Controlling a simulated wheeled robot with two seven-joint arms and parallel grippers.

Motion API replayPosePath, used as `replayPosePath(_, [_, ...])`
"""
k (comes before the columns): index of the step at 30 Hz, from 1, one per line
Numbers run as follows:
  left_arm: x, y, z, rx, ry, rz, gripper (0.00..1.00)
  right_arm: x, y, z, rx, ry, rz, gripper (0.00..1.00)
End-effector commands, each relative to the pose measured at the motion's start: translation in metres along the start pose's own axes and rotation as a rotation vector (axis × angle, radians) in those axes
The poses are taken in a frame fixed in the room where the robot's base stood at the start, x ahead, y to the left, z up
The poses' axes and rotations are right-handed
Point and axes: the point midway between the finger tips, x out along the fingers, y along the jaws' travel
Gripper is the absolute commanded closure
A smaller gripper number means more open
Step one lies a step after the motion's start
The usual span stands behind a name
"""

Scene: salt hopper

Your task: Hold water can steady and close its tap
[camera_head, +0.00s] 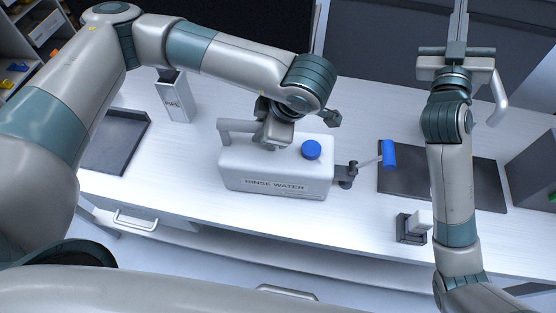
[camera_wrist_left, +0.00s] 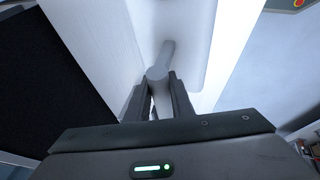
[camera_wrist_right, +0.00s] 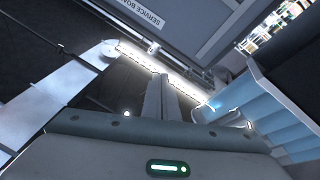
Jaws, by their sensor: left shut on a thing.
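The white rinse water can (camera_head: 275,183) stands upright on the white bench in the head view, with a blue cap (camera_head: 311,149) on top. Its dark tap (camera_head: 346,176) is on the right side, and a lever with a blue grip (camera_head: 389,154) sticks out to the right. My left gripper (camera_head: 275,132) is shut on the can's top handle; the left wrist view shows the handle (camera_wrist_left: 158,73) between its fingers. My right gripper (camera_head: 460,22) is raised at the upper right, away from the tap. Its fingers (camera_wrist_right: 166,95) look together, with nothing visible between them.
A dark mat (camera_head: 470,190) lies right of the can. A small dark stand (camera_head: 408,232) with a white block is at the bench's front. A dark tray (camera_head: 120,120) and a grey holder (camera_head: 175,100) stand left. Shelves (camera_head: 35,30) stand at the far left. Bench between tap and stand is clear.

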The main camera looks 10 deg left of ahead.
Motion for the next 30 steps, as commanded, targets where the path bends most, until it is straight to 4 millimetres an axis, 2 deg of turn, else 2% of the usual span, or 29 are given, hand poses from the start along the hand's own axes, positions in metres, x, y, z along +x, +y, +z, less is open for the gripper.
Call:
replayPosePath(1, [0.005,-0.006,0.001,0.008,0.001,-0.012,1.0,-0.016,-0.016,0.01,-0.027,-0.034,-0.01,1.0])
replayPosePath(6, [0.005,-0.006,0.001,0.007,0.001,-0.012,1.0,-0.066,-0.058,0.035,-0.147,-0.147,-0.035,1.0])
replayPosePath(11, [0.005,-0.006,0.001,0.007,0.001,-0.012,1.0,-0.12,-0.092,0.053,-0.262,-0.259,-0.067,1.0])
replayPosePath(15, [0.005,-0.006,0.001,0.007,0.001,-0.012,1.0,-0.171,-0.115,0.062,-0.364,-0.363,-0.1,1.0])
replayPosePath(21, [0.005,-0.006,0.001,0.007,0.002,-0.012,1.0,-0.243,-0.136,0.065,-0.496,-0.513,-0.158,1.0])
replayPosePath(24, [0.005,-0.006,0.001,0.007,0.002,-0.012,1.0,-0.271,-0.14,0.064,-0.545,-0.573,-0.185,1.0])
replayPosePath(27, [0.004,-0.006,0.001,0.008,0.002,-0.012,1.0,-0.29,-0.142,0.062,-0.581,-0.618,-0.205,1.0])
replayPosePath(30, [0.004,-0.006,0.001,0.008,0.002,-0.012,1.0,-0.301,-0.142,0.061,-0.6,-0.643,-0.216,1.0])
